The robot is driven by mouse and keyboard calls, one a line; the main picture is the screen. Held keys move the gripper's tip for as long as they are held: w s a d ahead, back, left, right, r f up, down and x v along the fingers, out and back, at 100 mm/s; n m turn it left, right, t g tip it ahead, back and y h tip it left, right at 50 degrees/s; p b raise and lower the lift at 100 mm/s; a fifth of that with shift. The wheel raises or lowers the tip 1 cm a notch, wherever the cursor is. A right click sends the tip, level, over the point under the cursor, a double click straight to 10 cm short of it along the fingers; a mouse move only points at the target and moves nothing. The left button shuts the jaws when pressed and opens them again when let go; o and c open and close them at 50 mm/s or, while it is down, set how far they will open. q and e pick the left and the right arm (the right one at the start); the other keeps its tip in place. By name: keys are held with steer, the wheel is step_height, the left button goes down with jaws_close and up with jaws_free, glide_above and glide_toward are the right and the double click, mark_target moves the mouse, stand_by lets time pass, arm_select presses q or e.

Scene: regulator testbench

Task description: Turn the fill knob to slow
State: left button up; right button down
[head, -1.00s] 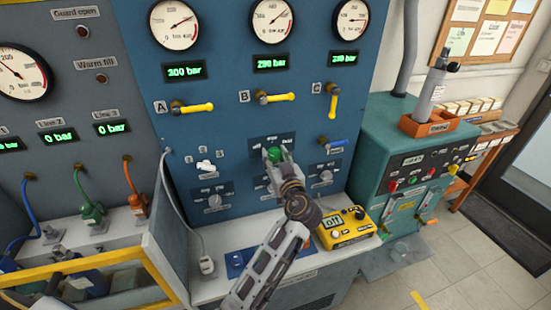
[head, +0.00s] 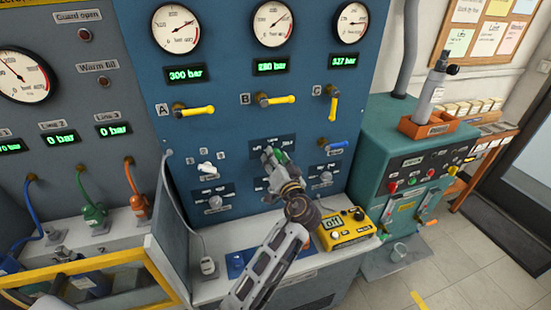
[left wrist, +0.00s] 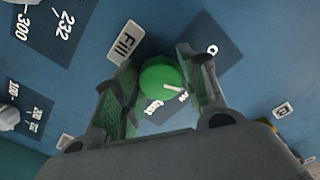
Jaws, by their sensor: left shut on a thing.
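The green fill knob (left wrist: 163,78) is round with a white pointer mark, beside a "Fill" label (left wrist: 125,42) in the left wrist view. The pointer aims to the right and slightly down there, near a small white word too blurred to read. My left gripper (left wrist: 168,88) is shut on the knob, with one finger on each side. In the head view, the left gripper (head: 274,157) reaches the blue panel (head: 225,130) below valve B. My right gripper is not in view.
Yellow lever handles A (head: 196,110), B (head: 277,99) and C (head: 333,105) sit above. A white knob (head: 206,169) is left of the gripper, a grey knob (head: 326,177) right. A yellow meter (head: 346,230) stands on the ledge below.

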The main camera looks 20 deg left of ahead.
arm_select(q)
steer(key=shift+m+p, duration=1)
steer(key=shift+m, duration=1.2)
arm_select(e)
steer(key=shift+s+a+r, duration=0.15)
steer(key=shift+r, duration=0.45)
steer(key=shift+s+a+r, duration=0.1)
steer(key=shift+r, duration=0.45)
arm_select(q)
steer(key=o, duration=0.9)
steer(key=shift+o, duration=0.6)
steer(key=v, duration=0.7)
steer(key=shift+s+d, duration=0.2)
steer(key=shift+s, duration=0.05)
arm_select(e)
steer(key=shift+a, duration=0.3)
